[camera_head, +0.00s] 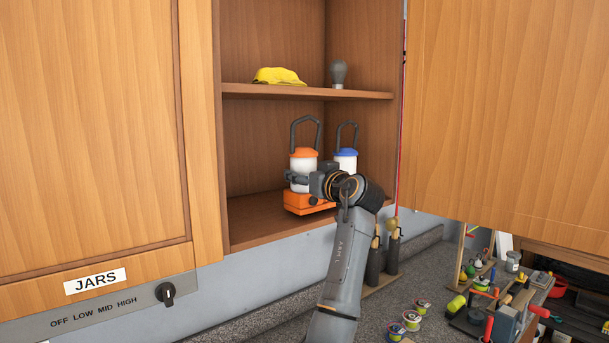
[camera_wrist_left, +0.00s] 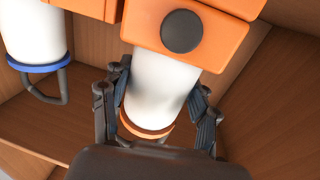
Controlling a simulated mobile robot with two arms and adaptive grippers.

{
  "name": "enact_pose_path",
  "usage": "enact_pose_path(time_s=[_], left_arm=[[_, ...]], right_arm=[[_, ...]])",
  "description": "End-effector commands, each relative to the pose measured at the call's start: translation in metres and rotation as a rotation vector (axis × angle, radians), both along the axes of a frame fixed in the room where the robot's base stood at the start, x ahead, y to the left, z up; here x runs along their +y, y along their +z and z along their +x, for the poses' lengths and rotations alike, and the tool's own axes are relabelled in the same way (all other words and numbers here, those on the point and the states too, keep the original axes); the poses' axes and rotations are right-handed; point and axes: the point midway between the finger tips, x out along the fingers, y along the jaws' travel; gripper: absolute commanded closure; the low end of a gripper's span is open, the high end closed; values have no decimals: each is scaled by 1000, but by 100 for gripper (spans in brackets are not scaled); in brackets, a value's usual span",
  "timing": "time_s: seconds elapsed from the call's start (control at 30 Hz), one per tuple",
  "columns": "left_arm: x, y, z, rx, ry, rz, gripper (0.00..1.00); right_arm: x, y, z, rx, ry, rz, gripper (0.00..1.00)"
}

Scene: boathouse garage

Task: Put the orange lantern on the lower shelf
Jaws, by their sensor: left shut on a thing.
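The orange lantern (camera_head: 303,160) has an orange cap and base, a white body and a dark handle. It is upright at the front of the lower shelf (camera_head: 256,222); I cannot tell whether its base touches the shelf. My left gripper (camera_head: 301,179) is shut on its white body. In the left wrist view the fingers (camera_wrist_left: 160,105) lie on both sides of the lantern's white body (camera_wrist_left: 163,82). A blue-capped lantern (camera_head: 346,158) stands just to the right, partly hidden by my left arm. My right gripper does not show.
The upper shelf (camera_head: 310,93) holds a yellow cap (camera_head: 279,76) and a grey bulb-shaped item (camera_head: 338,73). An open cabinet door (camera_head: 507,120) hangs at the right. The lower shelf's left part is clear. A cluttered counter (camera_head: 398,293) lies below.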

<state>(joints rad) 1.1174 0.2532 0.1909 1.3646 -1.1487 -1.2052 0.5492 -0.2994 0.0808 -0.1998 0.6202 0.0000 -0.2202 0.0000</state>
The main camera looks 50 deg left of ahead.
Motion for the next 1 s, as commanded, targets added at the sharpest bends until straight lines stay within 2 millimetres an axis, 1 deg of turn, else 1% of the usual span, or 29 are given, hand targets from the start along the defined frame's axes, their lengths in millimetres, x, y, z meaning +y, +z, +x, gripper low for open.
enact_pose_path(time_s=[0.03, 0.1, 0.57, 0.87, 0.9, 0.97, 1.0], left_arm=[[0, -6, 0, -3, 0, 2, 90], [0, -8, 0, -3, 0, 3, 90], [0, -9, 0, -3, 0, 3, 90], [0, -13, 0, -3, 0, 3, 90], [0, -13, 0, -3, 0, 2, 36], [0, -13, 0, -3, 0, 2, 24], [0, -13, 0, -3, 0, 2, 16]], right_arm=[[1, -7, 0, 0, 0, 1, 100], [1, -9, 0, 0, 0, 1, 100], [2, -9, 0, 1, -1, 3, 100], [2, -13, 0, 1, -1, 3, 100], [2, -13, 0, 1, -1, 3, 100], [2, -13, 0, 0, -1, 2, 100], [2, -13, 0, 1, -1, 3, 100]])
